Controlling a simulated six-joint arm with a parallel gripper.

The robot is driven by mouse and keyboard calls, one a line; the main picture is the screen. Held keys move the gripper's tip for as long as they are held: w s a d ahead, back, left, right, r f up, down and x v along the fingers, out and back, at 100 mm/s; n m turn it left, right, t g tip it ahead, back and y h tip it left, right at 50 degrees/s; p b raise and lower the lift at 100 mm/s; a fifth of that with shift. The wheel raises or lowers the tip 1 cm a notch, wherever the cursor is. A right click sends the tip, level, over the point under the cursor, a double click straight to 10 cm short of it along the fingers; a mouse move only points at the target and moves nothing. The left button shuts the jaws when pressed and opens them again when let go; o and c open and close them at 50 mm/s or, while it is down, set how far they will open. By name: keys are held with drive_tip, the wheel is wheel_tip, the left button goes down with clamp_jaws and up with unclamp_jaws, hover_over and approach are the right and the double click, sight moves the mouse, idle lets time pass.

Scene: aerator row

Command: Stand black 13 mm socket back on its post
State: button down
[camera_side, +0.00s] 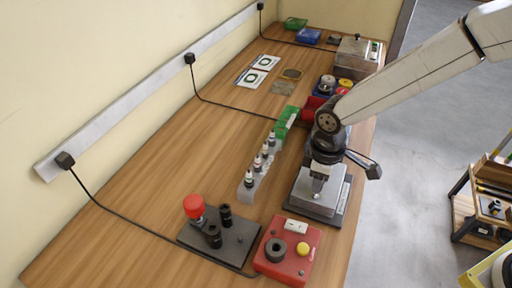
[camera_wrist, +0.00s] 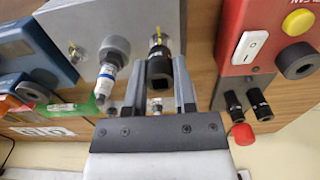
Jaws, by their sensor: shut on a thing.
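My gripper (camera_wrist: 162,92) is shut on a black socket (camera_wrist: 158,68), which sits between the two fingers in the wrist view. Its size marking is not readable. In the side view my gripper (camera_side: 318,180) is above a grey metal block, and the socket is hard to make out there. A dark base plate (camera_side: 240,248) lies at the front of the table, left of and nearer than my gripper. Two black sockets (camera_side: 225,215) (camera_side: 213,236) stand upright on it beside a red-topped part (camera_side: 194,206). An empty post cannot be made out.
A red box (camera_side: 287,262) with a yellow button and black ring stands right of the base plate. A rack (camera_side: 250,193) of several small bottles lies left of my gripper. The grey block (camera_side: 318,202) is under it. Open wood lies left, with a cable (camera_side: 130,232) crossing it.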

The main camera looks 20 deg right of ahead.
drive_tip(key=a+n, duration=0.3)
drive_tip(key=a, duration=0.6)
drive_tip(key=n, duration=0.3)
approach(240, 239)
drive_tip(key=shift+f, duration=0.1)
drive_tip(key=shift+f, duration=2.5)
drive_tip(key=shift+f, duration=1.25)
drive_tip(key=shift+c, duration=1.7)
unclamp_jaws()
